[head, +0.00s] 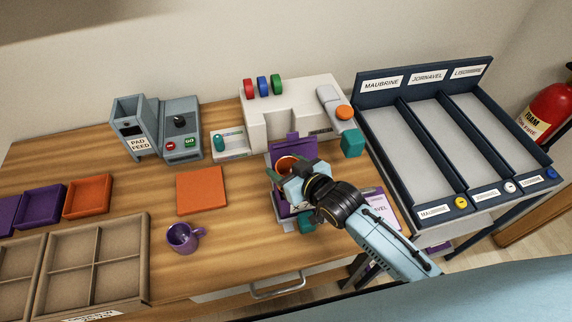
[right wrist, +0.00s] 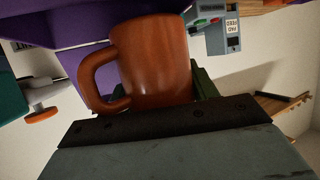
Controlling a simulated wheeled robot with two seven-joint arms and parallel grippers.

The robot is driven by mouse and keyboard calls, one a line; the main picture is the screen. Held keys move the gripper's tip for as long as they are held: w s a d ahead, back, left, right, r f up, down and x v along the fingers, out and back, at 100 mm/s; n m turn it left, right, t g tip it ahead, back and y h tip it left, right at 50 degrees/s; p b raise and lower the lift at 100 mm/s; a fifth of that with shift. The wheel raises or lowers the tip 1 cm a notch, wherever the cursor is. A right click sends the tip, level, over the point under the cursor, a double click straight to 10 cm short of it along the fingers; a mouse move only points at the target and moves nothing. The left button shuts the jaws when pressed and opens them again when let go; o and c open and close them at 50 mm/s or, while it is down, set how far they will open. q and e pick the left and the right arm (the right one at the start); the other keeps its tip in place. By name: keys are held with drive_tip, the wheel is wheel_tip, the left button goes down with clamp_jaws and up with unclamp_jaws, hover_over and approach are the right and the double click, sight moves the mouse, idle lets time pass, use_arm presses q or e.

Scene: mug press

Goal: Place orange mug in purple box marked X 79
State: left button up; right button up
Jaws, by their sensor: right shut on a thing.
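The orange mug (head: 287,162) is at the head of my right gripper (head: 289,178) in the head view. My right gripper is shut on it. In the right wrist view the orange mug (right wrist: 158,60) fills the middle, with its handle to the left. A purple box (head: 279,147) stands in front of the white machine, and the mug and gripper are over it, hiding much of it. Purple surfaces (right wrist: 85,30) lie behind the mug in the wrist view. I cannot read an X 79 mark, nor tell whether the mug touches the box. My left gripper is out of view.
A purple mug (head: 182,238) stands on the table near an orange pad (head: 201,190). The white machine (head: 280,115) is behind, a grey pad feeder (head: 158,130) left of it. Dark labelled lanes (head: 440,130) are at right. Divided trays (head: 90,265) are at left.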

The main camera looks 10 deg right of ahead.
drive_tip(key=shift+f, duration=0.15)
drive_tip(key=o, duration=1.1)
drive_tip(key=shift+r, duration=0.35)
drive_tip(key=v, duration=1.2)
drive_tip(key=shift+r+p, duration=0.2)
drive_tip(key=shift+p, duration=0.25)
